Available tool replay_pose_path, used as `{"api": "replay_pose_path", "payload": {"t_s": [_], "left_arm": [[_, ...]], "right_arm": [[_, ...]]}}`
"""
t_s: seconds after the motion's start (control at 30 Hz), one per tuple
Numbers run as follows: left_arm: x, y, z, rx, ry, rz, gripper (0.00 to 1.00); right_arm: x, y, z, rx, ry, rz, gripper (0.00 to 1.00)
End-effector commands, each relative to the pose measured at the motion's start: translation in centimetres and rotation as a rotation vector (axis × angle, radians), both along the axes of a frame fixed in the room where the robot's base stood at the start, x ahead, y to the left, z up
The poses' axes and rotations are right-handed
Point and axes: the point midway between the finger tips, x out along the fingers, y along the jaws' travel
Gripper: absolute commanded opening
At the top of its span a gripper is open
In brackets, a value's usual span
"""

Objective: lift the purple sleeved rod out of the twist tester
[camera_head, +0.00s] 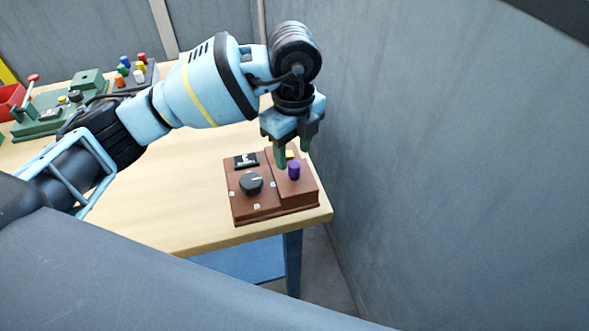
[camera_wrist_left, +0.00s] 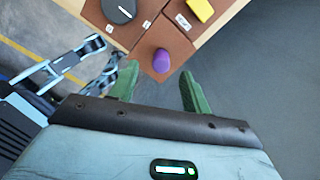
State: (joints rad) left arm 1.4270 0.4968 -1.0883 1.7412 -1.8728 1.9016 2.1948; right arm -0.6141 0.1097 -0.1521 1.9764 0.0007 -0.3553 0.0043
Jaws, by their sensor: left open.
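The purple sleeved rod (camera_head: 294,170) stands upright in the right part of the brown twist tester (camera_head: 243,209), near the table's right corner. The wrist view shows the purple rod (camera_wrist_left: 161,60) from above, beyond the fingertips and roughly between their lines. My left gripper (camera_head: 293,157) hangs pointing down just above and behind the rod in the head view. Its green fingers (camera_wrist_left: 157,80) are apart with nothing between them. I cannot tell its exact height over the rod. The rod's lower end is hidden in the tester. My right gripper is in neither view.
The tester carries a black dial (camera_head: 251,183), a small display (camera_head: 246,160) and a yellow part (camera_wrist_left: 200,10). A grey wall (camera_head: 450,170) stands close on the right. At the back left are a green device (camera_head: 40,116) and a rack of coloured pegs (camera_head: 134,74). The table (camera_head: 170,200) is bare left of the tester.

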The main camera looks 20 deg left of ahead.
Motion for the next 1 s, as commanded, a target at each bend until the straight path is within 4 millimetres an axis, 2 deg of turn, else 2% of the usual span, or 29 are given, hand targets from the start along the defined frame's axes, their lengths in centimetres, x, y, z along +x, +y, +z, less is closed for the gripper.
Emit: {"api": "replay_pose_path", "payload": {"t_s": [0.17, 0.5, 0.77, 1.0], "left_arm": [[0.0, 0.0, -0.5, 0.000, -0.001, 0.000, 0.48], [0.1, 0.0, -4.8, -0.002, 0.000, 0.000, 0.48], [0.1, -0.1, -5.1, -0.002, -0.002, -0.001, 0.48], [0.1, -0.1, -5.0, -0.003, -0.002, -0.001, 0.16]], "right_arm": [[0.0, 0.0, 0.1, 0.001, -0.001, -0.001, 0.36], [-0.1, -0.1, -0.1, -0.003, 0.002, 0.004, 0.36], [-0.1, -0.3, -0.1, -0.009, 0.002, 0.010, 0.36], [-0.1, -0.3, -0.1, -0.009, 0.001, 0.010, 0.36]]}}
